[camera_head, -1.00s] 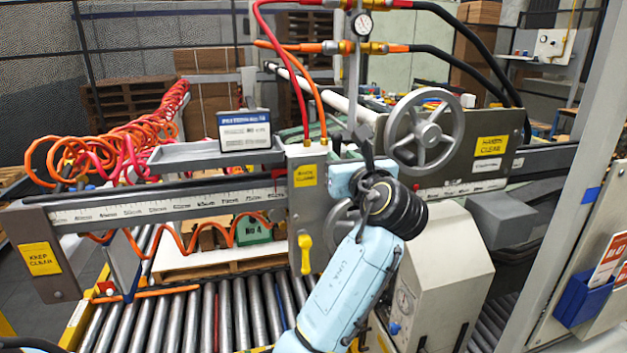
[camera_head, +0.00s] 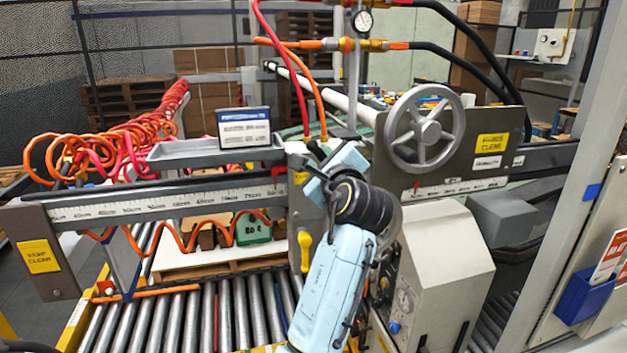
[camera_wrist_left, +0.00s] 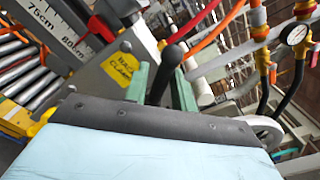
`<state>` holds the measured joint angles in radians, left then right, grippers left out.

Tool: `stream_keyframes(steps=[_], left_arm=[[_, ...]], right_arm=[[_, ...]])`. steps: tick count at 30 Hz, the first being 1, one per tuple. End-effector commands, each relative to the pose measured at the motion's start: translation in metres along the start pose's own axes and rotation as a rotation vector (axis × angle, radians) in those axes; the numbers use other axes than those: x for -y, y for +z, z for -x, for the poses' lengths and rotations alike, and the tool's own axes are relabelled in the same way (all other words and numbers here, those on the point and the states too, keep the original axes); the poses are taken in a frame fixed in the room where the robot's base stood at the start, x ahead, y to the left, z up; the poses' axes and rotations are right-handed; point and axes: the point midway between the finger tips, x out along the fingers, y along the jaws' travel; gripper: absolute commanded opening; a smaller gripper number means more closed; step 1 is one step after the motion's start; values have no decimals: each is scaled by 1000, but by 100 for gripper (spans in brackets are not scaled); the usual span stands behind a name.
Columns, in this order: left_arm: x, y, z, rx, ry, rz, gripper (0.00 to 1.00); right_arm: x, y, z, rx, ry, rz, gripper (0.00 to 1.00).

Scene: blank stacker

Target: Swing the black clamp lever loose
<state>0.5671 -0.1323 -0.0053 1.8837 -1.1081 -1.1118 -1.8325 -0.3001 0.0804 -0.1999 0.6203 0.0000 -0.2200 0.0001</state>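The black clamp lever (camera_wrist_left: 170,62) shows in the left wrist view as a dark rod with a rounded end. It rises at a tilt between the two green fingers of my left gripper (camera_wrist_left: 163,88). The fingers are apart, with gaps visible beside the lever; I cannot tell whether either finger touches it. My right gripper is in neither view.
A grey handwheel (camera_head: 426,130) stands close to the right of my left arm. Red and orange hoses (camera_head: 300,85) drop just behind the gripper. A yellow handle (camera_head: 304,250) hangs below the beam (camera_head: 160,207). Rollers (camera_head: 190,320) lie underneath.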

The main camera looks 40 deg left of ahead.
Motion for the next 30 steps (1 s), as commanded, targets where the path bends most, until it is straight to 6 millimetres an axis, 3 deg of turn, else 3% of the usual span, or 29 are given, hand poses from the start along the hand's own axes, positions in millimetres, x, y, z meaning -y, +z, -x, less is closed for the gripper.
stream_keyframes(steps=[6, 18, 23, 30], left_arm=[[-18, -5, 0, 0, 4, 272, 25], [-34, -13, 0, -1, 3, 636, 25], [-33, -12, 1, 0, 3, 671, 25], [-32, -12, 18, -1, 2, 668, 25]], right_arm=[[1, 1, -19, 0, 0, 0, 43], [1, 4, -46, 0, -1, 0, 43], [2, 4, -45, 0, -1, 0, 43], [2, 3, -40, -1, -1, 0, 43]])
